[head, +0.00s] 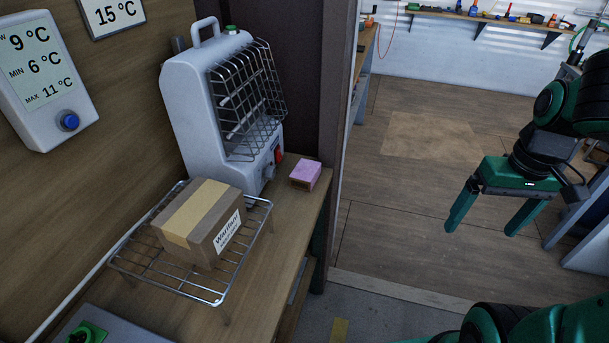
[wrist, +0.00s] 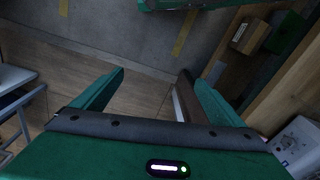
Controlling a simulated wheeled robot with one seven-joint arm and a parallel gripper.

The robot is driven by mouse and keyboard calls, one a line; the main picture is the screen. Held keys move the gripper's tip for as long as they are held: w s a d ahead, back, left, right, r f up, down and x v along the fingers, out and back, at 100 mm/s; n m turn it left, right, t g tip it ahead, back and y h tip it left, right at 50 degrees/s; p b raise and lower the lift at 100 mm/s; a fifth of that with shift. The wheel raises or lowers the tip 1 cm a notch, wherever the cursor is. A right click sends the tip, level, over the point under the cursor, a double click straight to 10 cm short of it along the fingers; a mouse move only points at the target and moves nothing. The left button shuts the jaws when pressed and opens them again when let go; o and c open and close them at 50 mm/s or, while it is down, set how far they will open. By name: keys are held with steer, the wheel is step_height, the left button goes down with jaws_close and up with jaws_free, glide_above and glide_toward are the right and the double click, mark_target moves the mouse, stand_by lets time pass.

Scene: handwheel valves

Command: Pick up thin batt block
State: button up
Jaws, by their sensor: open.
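A small pink block (head: 305,175) with a darker, brownish side lies flat on the wooden bench (head: 291,215), near its right edge and just right of the heater's base. It is the only thing in view that looks like the batt block. I cannot make it out in the wrist view. My gripper (head: 480,230) hangs over the open floor well to the right of the bench, fingers pointing down. The gripper is open with nothing between its fingers, and it also shows in the wrist view (wrist: 155,75).
A dark doorway post (head: 340,100) rises behind the bench end. Open floor (head: 400,235) lies between bench and gripper.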

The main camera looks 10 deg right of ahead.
steer(key=w+a+f+n+t+y, duration=0.1)
steer(key=w+a+f+n, duration=0.15)
steer(key=w, duration=0.25)
steer(key=w+a+f+n+y, duration=0.1)
steer(key=w+a+f+n, duration=0.1)
steer(key=w+a+n, duration=0.15)
steer(key=n+t+y, duration=0.5)
steer(key=n+y, duration=0.4)
steer(key=y, duration=0.1)
glide_toward(305, 168)
steer(key=shift+g, duration=0.3)
steer(key=x, duration=1)
steer(key=shift+w+d, duration=0.1)
steer(key=c, duration=1.1)
steer(key=shift+r, duration=0.15)
steer(key=shift+c, duration=0.2)
